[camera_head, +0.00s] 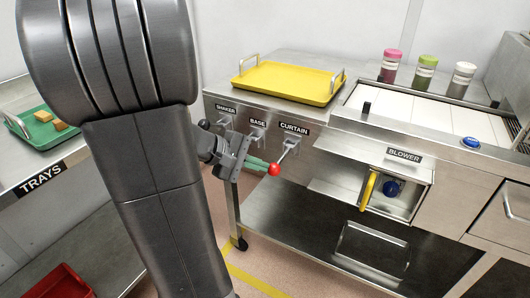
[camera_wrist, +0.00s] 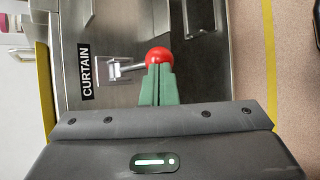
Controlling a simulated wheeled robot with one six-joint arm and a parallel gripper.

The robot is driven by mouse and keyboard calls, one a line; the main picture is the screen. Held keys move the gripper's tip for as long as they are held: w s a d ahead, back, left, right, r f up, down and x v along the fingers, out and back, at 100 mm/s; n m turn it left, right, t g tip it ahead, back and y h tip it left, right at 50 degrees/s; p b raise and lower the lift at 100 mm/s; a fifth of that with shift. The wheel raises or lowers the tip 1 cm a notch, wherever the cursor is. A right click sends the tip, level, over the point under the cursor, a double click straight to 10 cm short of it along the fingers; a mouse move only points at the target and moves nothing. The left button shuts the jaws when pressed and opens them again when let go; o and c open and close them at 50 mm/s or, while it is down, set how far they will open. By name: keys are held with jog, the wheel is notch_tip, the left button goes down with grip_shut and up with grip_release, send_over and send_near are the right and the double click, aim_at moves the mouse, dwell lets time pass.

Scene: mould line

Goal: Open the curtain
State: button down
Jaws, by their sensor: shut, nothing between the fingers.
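The curtain lever is a short metal rod ending in a red ball (camera_head: 274,169), below the CURTAIN label (camera_head: 294,127) on the steel bench front. In the head view the rod slopes down and left from its mount to the ball. My gripper (camera_head: 263,165) is shut and empty, its green fingertips right at the ball's left side. In the wrist view the shut fingertips (camera_wrist: 158,72) overlap the lower edge of the red ball (camera_wrist: 159,55); I cannot tell whether they touch it. The curtain itself is not identifiable.
SHAKER (camera_head: 226,108) and BASE (camera_head: 257,122) labels with levers sit left of the curtain lever. A yellow tray (camera_head: 290,82) and several bottles stand on top. A trays shelf (camera_head: 70,174) is at left.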

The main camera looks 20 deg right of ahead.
jog(key=shift+f+h+b, duration=0.4)
jog(key=shift+f+b, duration=0.1)
jog(key=shift+b, duration=0.2)
jog(key=shift+r, duration=0.1)
jog(key=shift+r+p, duration=0.55)
jog(key=shift+r, duration=0.15)
